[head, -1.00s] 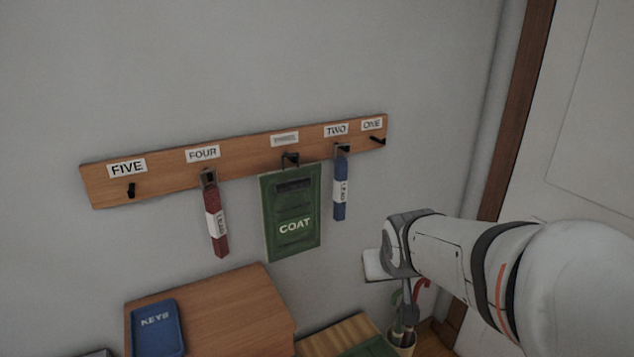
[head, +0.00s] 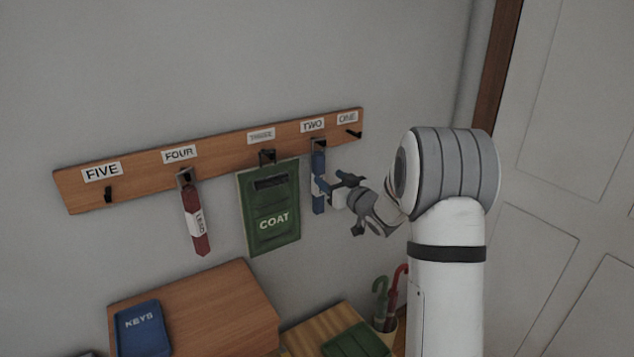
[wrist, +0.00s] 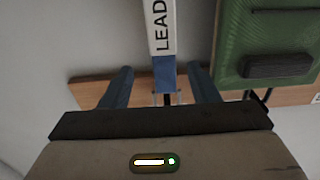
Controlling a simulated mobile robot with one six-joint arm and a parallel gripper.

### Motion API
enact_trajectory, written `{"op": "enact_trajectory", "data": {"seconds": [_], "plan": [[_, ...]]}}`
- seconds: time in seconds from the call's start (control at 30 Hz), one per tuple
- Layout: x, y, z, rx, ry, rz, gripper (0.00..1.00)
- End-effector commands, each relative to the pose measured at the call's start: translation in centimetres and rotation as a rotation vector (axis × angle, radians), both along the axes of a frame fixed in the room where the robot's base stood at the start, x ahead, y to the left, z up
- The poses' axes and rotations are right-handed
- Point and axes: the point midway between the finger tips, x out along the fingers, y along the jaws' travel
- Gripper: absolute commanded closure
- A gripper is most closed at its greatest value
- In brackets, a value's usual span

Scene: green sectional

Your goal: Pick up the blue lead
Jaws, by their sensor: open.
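The blue lead (head: 319,182) hangs from the hook labelled TWO on the wooden rail, with a white label around its middle. In the wrist view the blue lead (wrist: 165,74) and its white LEAD label show upside down. My gripper (head: 335,187) is open at the lead. In the wrist view my gripper (wrist: 160,88) has one finger on each side of the lead's line, with gaps on both sides.
The green COAT item (head: 270,205) hangs just left of the blue lead. A red lead (head: 195,222) hangs on hook FOUR. Hooks ONE (head: 353,133) and FIVE (head: 108,195) are empty. Below stand a wooden cabinet (head: 225,310) with a blue KEYS tray (head: 141,328) and an umbrella holder (head: 386,334).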

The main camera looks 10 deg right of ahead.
Motion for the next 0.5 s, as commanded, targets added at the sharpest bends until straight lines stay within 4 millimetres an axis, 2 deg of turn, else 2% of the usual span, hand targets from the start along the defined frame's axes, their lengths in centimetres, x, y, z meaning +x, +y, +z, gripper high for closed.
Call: {"op": "enact_trajectory", "data": {"seconds": [0.3,0.5], "plan": [[3.8,2.3,0.6,0.000,0.002,0.001,0.45],[5.5,2.9,0.3,-0.001,0.002,-0.001,0.45]]}}
